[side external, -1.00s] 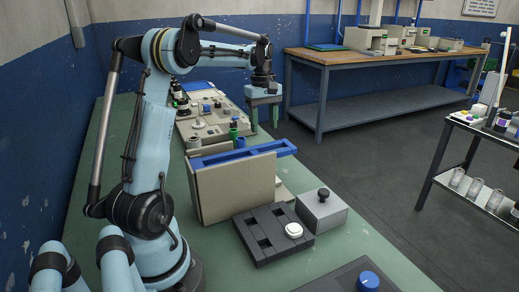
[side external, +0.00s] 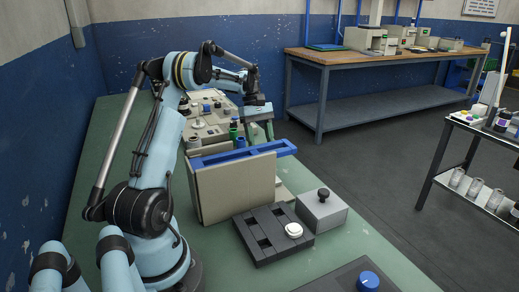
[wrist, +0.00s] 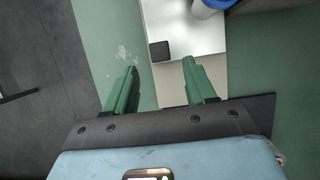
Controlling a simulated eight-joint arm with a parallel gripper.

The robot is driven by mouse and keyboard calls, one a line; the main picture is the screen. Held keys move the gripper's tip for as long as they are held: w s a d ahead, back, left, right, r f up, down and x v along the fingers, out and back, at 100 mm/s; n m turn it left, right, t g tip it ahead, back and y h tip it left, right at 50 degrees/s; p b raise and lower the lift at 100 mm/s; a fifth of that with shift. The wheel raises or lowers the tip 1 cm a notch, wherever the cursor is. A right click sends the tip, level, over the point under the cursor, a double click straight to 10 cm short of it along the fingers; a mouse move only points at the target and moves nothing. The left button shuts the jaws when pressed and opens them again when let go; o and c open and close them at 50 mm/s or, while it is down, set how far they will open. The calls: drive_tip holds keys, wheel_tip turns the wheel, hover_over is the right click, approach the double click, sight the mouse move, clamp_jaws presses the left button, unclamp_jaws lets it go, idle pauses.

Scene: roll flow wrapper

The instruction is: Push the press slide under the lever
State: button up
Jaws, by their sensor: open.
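My gripper (side external: 260,134) is open and points down beyond the beige housing with blue rails (side external: 236,186). In the wrist view its two green fingers (wrist: 159,68) stand apart with nothing gripped between them. A pale plate (wrist: 185,28) with a small black square block (wrist: 160,51) lies below, the block showing just beyond and between the fingertips. A white cylinder with a blue rim (wrist: 213,4) is cut off at the top edge. I cannot tell which part is the press slide or the lever. Contact with the fingers cannot be judged.
A dark slotted block with a white knob (side external: 294,230), a grey box with a black knob (side external: 322,207) and a dark plate with a blue knob (side external: 368,280) are nearer the camera. Green bench top (wrist: 108,40) lies bare beside the plate. The bench edge and floor are close by.

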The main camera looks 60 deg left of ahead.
drive_tip(key=shift+x, duration=2.65)
clamp_jaws()
